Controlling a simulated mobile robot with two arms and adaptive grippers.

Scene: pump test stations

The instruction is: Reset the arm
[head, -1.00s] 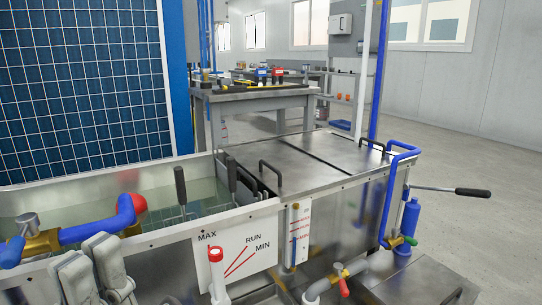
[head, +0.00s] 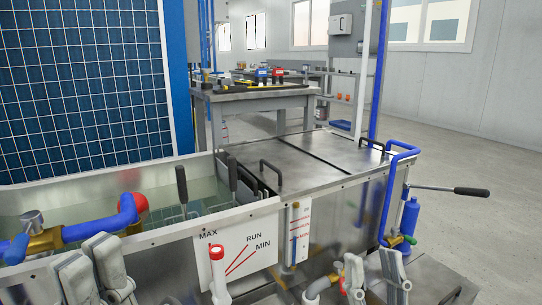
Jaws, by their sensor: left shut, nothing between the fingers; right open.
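My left gripper (head: 88,262) is at the bottom left, in front of the water tank's (head: 150,240) front wall. It is shut and empty, with its grey fingers pointing up. My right gripper (head: 371,264) is at the bottom, right of centre, in front of the tank's lidded part. It is open and empty, its two grey fingers apart and pointing up. Both grippers are apart from each other. Most of both arms is below the picture's edge.
A blue pipe (head: 95,230) with a red ball end runs by the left gripper. A white red-capped pipe (head: 217,270) stands between the grippers. A black-handled lever (head: 470,191) sticks out right of the tank. A workbench (head: 255,97) stands behind. Open floor (head: 490,230) lies at right.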

